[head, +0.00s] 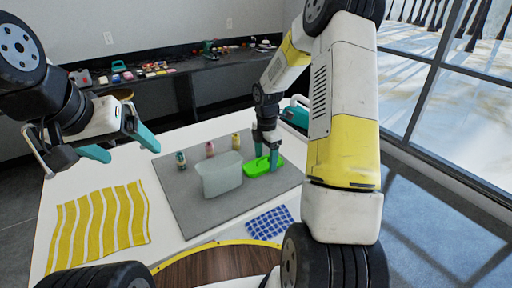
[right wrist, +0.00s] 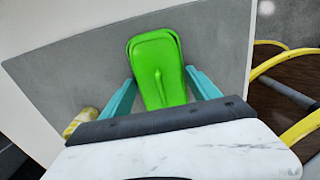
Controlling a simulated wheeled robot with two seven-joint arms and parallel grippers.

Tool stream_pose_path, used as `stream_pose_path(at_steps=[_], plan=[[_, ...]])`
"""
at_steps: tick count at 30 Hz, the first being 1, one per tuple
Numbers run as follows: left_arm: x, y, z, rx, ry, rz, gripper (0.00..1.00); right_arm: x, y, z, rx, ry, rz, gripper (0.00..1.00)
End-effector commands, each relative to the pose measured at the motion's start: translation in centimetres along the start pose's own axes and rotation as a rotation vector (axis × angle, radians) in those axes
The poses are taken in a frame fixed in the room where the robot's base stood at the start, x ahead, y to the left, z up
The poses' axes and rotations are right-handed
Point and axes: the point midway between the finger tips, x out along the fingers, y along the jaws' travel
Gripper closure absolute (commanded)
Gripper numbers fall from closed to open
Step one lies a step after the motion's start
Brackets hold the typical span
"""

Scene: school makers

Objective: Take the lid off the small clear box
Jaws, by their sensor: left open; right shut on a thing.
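The small clear box (head: 220,177) stands upright on the grey mat, its top uncovered. The green lid (head: 257,168) is just right of the box, at or slightly above the mat; I cannot tell if it touches. My right gripper (head: 266,158) is shut on the lid from above. In the right wrist view the lid (right wrist: 158,70) is between the two teal fingers, its raised middle ridge showing. My left gripper (head: 120,146) is open and empty, raised over the table's left side, away from the box.
Several small bottles (head: 210,149) stand behind the box on the grey mat (head: 185,205). A yellow striped cloth (head: 100,225) lies at left, a blue checked cloth (head: 270,222) at front right. The white table (head: 165,250) is bare between the striped cloth and mat.

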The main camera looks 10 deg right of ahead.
Motion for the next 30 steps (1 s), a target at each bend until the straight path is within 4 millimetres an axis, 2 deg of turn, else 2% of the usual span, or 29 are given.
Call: stream_pose_path(at_steps=[7,8,11,23,26,30], plan=[[0.0,0.0,0.0,0.000,0.000,0.000,0.16,0.1,0.0,0.0,0.000,0.000,0.000,0.78],[0.0,0.0,0.0,0.000,0.000,0.000,0.16,0.2,0.0,0.0,0.000,0.000,0.000,0.28],[0.0,0.0,0.0,0.000,0.000,0.000,0.16,0.1,0.0,0.0,0.001,0.000,0.001,0.08],[0.0,0.0,0.0,0.000,0.000,0.000,0.16,-0.5,0.1,0.1,0.001,-0.001,0.002,0.07],[0.0,0.0,0.0,0.000,0.000,0.000,0.16,-1.8,0.1,0.1,0.002,-0.002,0.005,0.07],[0.0,0.0,0.0,0.000,0.000,0.000,0.16,-4.7,0.1,0.2,0.002,-0.003,0.006,0.07]])
